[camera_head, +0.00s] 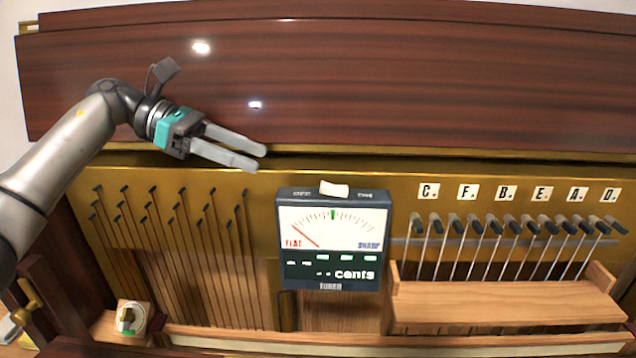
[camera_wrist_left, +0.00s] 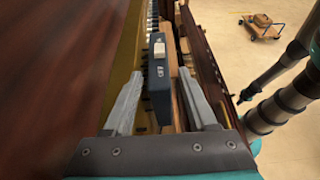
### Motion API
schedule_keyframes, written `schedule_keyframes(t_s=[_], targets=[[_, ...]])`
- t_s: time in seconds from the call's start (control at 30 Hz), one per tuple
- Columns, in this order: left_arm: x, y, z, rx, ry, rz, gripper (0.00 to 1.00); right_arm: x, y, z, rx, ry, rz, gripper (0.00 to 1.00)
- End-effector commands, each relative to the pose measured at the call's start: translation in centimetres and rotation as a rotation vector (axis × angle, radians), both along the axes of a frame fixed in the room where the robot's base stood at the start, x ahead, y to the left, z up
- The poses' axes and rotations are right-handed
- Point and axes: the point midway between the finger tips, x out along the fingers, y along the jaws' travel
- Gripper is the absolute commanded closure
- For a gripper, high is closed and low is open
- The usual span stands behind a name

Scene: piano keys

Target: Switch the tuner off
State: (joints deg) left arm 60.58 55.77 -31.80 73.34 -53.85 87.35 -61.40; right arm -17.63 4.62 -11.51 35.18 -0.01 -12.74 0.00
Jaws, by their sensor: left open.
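The tuner (camera_head: 332,283) is a dark box with a white dial face, mounted in the middle of the piano front. Its needle points toward the FLAT side. A white rocker switch (camera_head: 334,188) sits on its top edge. In the left wrist view the tuner (camera_wrist_left: 159,85) shows from above, with the white switch (camera_wrist_left: 159,47) on top, framed between the fingers. My left gripper (camera_head: 263,159) is open and empty, up and to the left of the tuner, apart from it. It also shows open in the left wrist view (camera_wrist_left: 165,95). My right gripper is not in view.
A wooden shelf (camera_head: 505,303) and a row of hammers stand right of the tuner, under letter tags (camera_head: 504,192). Several tuning pins (camera_head: 160,205) stick out at left. The dark wood panel (camera_head: 400,80) rises behind.

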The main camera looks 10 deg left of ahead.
Motion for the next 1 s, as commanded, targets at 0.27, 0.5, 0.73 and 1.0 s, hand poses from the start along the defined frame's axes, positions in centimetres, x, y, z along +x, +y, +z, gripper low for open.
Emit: schedule_keyframes(t_s=[0.27, 0.5, 0.73, 1.0], targets=[[1.1, -5.8, -2.4, -0.002, 0.001, -0.005, 0.43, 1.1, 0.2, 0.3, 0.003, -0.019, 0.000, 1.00], [1.9, -9.5, -3.9, -0.002, 0.002, -0.002, 0.43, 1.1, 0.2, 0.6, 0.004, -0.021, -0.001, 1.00], [2.2, -10.8, -4.6, -0.001, 0.001, -0.001, 0.43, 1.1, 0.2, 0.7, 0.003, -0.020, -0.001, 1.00], [2.2, -10.9, -4.6, -0.001, 0.001, -0.001, 0.44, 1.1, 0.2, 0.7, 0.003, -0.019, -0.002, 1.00]])
